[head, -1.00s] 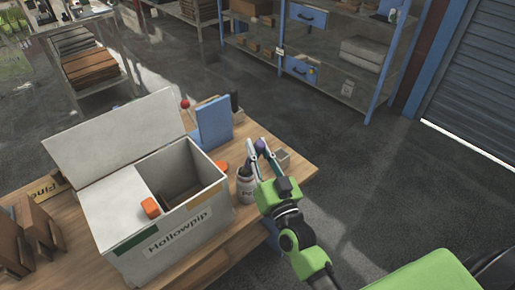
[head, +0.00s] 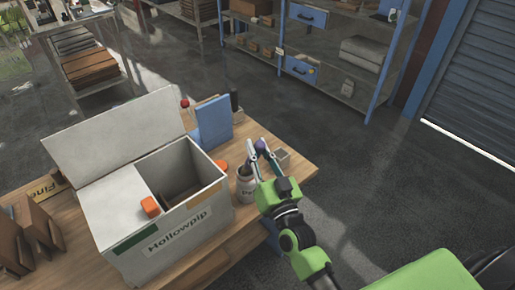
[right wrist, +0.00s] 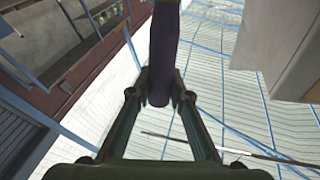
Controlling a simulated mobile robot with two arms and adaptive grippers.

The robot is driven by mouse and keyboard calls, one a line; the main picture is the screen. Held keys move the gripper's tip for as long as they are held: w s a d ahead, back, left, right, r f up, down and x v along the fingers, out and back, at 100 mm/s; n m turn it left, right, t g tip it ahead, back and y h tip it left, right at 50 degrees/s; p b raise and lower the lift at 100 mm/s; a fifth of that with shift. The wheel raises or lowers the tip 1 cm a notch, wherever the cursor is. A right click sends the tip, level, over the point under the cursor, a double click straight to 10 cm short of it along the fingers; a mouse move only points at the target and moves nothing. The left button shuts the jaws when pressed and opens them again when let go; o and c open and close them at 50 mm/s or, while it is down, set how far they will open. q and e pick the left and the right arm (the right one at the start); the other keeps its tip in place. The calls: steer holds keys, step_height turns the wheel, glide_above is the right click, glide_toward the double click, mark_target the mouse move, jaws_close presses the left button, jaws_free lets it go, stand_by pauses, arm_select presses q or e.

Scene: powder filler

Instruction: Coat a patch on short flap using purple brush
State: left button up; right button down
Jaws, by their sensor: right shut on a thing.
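My right gripper (head: 263,150) is shut on the purple brush (head: 260,147), above the table's right part beside an open, labelled jar (head: 246,185). In the right wrist view the dark purple handle (right wrist: 163,55) stands between the two fingers; its bristles cannot be made out. A white carton (head: 170,232) marked "Hollowpip" stands on the table to the left. Its long flap (head: 115,135) is raised at the back. A short flap (head: 115,208) seems to lie flat over its left part, with an orange piece (head: 150,206) at its edge. My left gripper is not in view.
Brown boxes (head: 38,225) stand at the left. Shelves (head: 330,55) are behind, with clear floor between.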

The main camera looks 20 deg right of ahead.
steer(key=shift+f+b, duration=0.4)
steer(key=shift+f, duration=0.25)
stand_by(0.8)
step_height(320, 180, up, 7)
steer(key=p, duration=0.7)
steer(key=shift+r, duration=0.1)
stand_by(0.6)
